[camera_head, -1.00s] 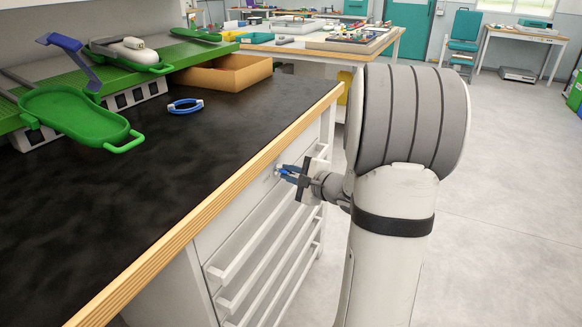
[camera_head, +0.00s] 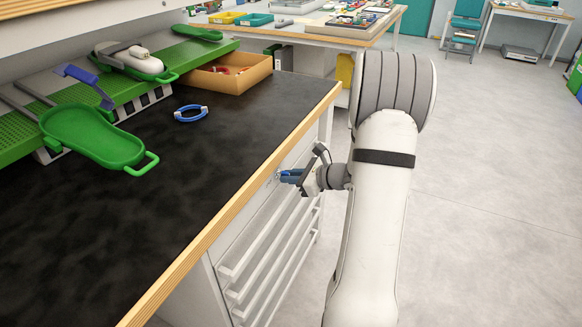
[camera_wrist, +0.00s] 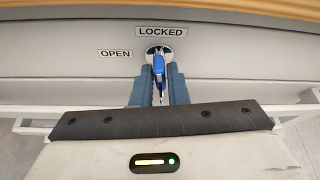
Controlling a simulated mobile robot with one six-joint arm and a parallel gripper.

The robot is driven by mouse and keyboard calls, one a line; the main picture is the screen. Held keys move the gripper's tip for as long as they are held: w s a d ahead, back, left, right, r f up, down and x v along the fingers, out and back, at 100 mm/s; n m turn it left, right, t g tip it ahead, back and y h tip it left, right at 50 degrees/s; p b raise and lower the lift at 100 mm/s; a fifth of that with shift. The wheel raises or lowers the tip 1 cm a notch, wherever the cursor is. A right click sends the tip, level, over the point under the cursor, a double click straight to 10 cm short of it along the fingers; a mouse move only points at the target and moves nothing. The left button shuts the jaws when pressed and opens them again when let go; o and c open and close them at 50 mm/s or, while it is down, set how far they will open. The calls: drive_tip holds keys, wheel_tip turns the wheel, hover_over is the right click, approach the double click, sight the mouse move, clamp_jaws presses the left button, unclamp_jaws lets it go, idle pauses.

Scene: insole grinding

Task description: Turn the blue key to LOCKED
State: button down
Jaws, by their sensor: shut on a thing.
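The blue key (camera_wrist: 159,66) sits in a round silver lock (camera_wrist: 152,50) on the pale drawer front. Its blue head looks nearly upright in the wrist view, in line with the LOCKED label (camera_wrist: 161,31) just above the lock. The OPEN label (camera_wrist: 115,54) is to the lock's left. My gripper (camera_wrist: 159,78) has its two blue fingers on either side of the key and is shut on it. In the head view my gripper (camera_head: 285,176) is at the drawer front under the bench edge. The fingers partly hide the key there.
The black bench top (camera_head: 190,190) has a wooden edge above the lock. Drawer handles (camera_head: 262,245) stick out below my gripper. Floor to the right is clear.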

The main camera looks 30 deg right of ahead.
drive_tip(key=shift+w+r+m+y+p, duration=0.15)
drive_tip(key=shift+m+y+p, duration=0.25)
drive_tip(key=shift+m+p, duration=0.3)
drive_tip(key=c, duration=1.5)
unclamp_jaws()
drive_tip(key=v, duration=0.8)
drive_tip(key=shift+p, duration=0.35)
drive_tip(key=shift+w, duration=0.1)
